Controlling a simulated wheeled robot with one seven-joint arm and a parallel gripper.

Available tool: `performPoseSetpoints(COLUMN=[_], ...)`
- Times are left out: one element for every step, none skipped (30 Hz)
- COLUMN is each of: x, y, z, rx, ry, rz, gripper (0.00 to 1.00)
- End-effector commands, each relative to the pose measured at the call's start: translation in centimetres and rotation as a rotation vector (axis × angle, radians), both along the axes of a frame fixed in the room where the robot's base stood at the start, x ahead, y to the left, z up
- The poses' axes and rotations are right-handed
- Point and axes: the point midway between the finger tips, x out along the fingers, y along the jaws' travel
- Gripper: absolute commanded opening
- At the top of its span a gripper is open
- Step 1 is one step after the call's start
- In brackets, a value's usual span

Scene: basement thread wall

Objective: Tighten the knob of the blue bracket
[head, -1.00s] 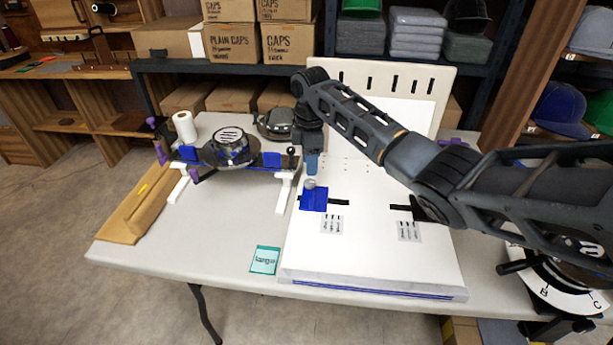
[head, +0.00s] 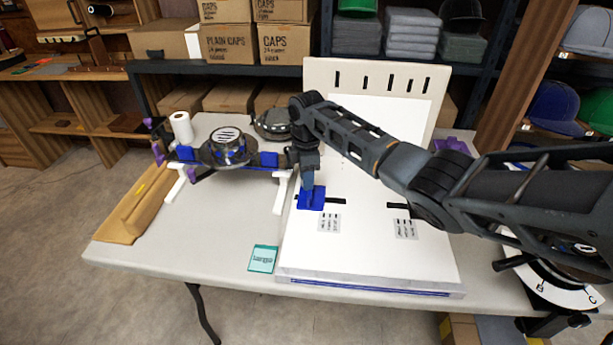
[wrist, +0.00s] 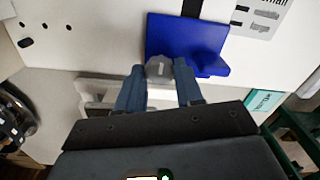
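The blue bracket (head: 311,199) sits on the white board, at the left end of a black slot. It also shows in the wrist view (wrist: 190,42), with its grey knob (wrist: 159,68) facing me. My gripper (head: 308,184) points down over the bracket. In the wrist view its two blue fingers (wrist: 160,76) stand on either side of the knob, very close to it. I cannot tell whether they press on it. In the head view the fingers hide the knob.
The white board (head: 370,255) lies on the table (head: 190,240). A cap device on a stand (head: 228,150) is close on the left. A teal card (head: 263,258) lies at the front. A lettered dial (head: 555,285) is at the right. The front left of the table is clear.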

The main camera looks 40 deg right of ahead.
Motion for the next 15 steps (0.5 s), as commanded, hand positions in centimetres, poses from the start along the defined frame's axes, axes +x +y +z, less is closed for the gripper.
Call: performPoseSetpoints(x=[0.07,0.07,0.08,0.08,0.08,0.09,0.09,0.10,0.10,0.10,0.10,0.10,0.10,0.09,0.10], y=[-0.08,-0.09,-0.09,-0.10,-0.11,-0.11,-0.11,-0.12,-0.13,-0.13,-0.13,-0.14,-0.13,-0.12,-0.09], z=[0.05,0.05,0.05,0.06,0.06,0.07,0.08,0.09,0.10,0.12,0.13,0.15,0.15,0.16,0.18], rx=[-0.002,-0.002,-0.002,-0.002,-0.002,-0.003,-0.003,-0.003,-0.003,-0.003,-0.003,-0.003,-0.003,-0.003,-0.003], ry=[-0.002,-0.003,-0.003,-0.003,-0.003,-0.004,-0.004,-0.004,-0.004,-0.004,-0.004,-0.004,-0.004,-0.004,-0.004], rz=[-0.001,-0.001,-0.001,-0.001,-0.001,-0.001,-0.002,-0.004,-0.007,-0.012,-0.017,-0.026,-0.034,-0.044,-0.060], gripper=[0.16,0.13,0.09,0.07,0.06,0.06,0.06,0.06,0.06,0.06,0.06,0.05,0.05,0.05,0.05])
